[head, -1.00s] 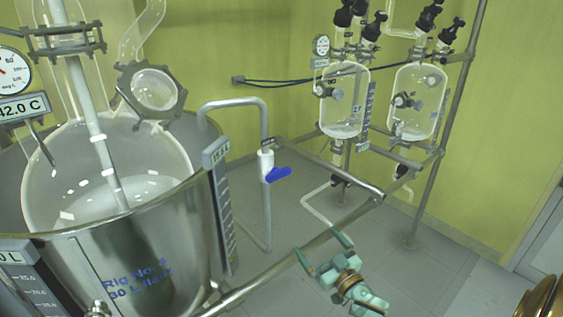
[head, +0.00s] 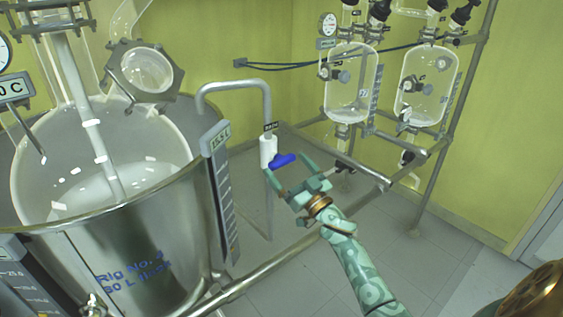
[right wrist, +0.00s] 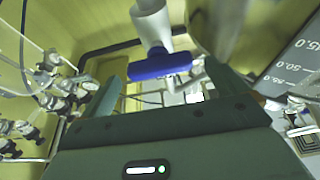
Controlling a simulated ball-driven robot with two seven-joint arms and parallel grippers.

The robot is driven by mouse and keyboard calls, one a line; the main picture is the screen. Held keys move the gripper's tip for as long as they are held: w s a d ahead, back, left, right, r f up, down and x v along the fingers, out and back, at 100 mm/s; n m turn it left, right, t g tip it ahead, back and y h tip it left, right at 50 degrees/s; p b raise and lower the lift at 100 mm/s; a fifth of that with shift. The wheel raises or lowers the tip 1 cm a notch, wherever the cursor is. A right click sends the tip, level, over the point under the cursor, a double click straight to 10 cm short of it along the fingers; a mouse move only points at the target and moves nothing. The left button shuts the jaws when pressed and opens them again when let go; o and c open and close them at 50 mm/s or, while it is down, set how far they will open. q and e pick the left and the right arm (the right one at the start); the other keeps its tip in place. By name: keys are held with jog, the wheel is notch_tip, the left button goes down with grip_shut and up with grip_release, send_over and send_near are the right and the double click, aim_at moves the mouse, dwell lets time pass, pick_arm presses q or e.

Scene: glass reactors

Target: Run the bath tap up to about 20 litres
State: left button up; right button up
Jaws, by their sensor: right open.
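The bath tap has a white body (head: 268,150) and a blue lever handle (head: 282,161), on a bent pipe (head: 236,86) that leads over the steel bath's rim. The handle points right, away from the bath. My right gripper (head: 288,171) is open at the handle, with a fingertip on either side; I cannot tell whether either touches. In the right wrist view the blue handle (right wrist: 160,64) lies across the gap between the open fingers. The steel bath (head: 150,255) has a level scale with a small display (head: 218,137) that seems to read 15.5 L. My left gripper is not in view.
A glass reactor vessel (head: 40,170) sits inside the bath. A steel rail (head: 270,270) runs below my right forearm. Two glass vessels (head: 351,85) hang on a frame (head: 459,110) at the back right. The floor at the right is clear.

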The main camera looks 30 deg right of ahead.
aim_at(285, 164)
jog(key=shift+x, duration=1.75)
jog(key=c, duration=1)
jog(key=shift+n+y, duration=0.4)
jog(key=shift+n, duration=0.2)
jog(key=n+y, duration=0.1)
jog(key=n, duration=0.2)
jog(key=n+g+y, duration=0.1)
jog(key=n+y, duration=0.1)
jog(key=n, duration=0.2)
jog(key=shift+a, duration=0.1)
jog(key=n+g+y, duration=0.1)
jog(key=n, duration=0.1)
jog(key=n+g, duration=0.1)
jog(key=n, duration=0.1)
jog(key=n+y, duration=0.1)
jog(key=n, duration=0.2)
jog(key=shift+a+f+g+y, duration=0.2)
jog(key=shift+g+y, duration=0.1)
jog(key=shift+g, duration=0.1)
jog(key=shift+n, duration=0.3)
